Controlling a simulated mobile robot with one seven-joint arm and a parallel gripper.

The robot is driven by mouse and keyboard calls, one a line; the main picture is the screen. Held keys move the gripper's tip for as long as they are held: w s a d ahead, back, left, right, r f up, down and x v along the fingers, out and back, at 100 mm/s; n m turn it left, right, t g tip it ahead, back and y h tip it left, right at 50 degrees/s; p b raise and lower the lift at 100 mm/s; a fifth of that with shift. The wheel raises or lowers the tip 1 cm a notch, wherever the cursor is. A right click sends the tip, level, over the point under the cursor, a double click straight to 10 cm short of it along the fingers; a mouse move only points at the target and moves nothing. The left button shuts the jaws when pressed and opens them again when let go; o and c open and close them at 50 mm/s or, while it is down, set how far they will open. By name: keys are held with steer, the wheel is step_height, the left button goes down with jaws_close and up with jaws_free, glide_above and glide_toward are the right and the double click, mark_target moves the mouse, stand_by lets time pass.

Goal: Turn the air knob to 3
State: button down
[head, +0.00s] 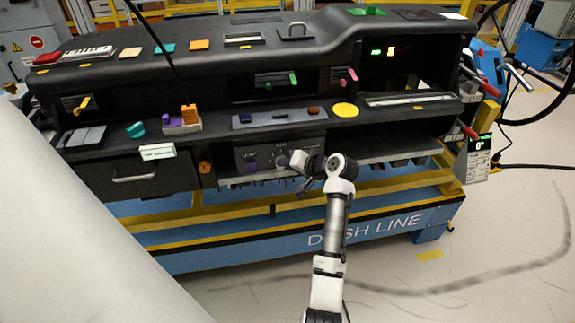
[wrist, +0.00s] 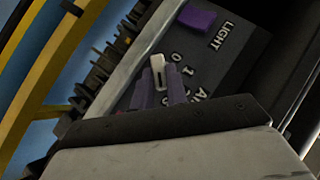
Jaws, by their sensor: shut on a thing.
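The control panel (head: 253,153) sits low in the middle of the dashboard. My gripper (head: 292,160) reaches it from the front right. In the wrist view, my gripper (wrist: 160,88) is shut on the air knob (wrist: 158,72), with a finger on each side. A pale part of the knob stands out between the fingers. The digits 0 and 1 show to the right of it; further digits and the AIR label are partly hidden by the gripper. I cannot tell exactly which digit the knob points at.
A purple knob (wrist: 197,17) marked LIGHT is close by on the same panel. A drawer (head: 135,177) with a handle is to the left. A row of dark prongs (wrist: 95,80) runs along the panel's lower edge. A yellow and blue frame (head: 400,215) stands below.

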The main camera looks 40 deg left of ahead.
stand_by(0.4)
steer(key=c, duration=1.4)
jaws_free()
steer(key=shift+d, duration=0.1)
steer(key=b+v, duration=0.3)
steer(key=v, duration=1)
steer(key=shift+d+r, duration=0.15)
steer(key=shift+d, duration=0.15)
steer(key=shift+a, duration=0.1)
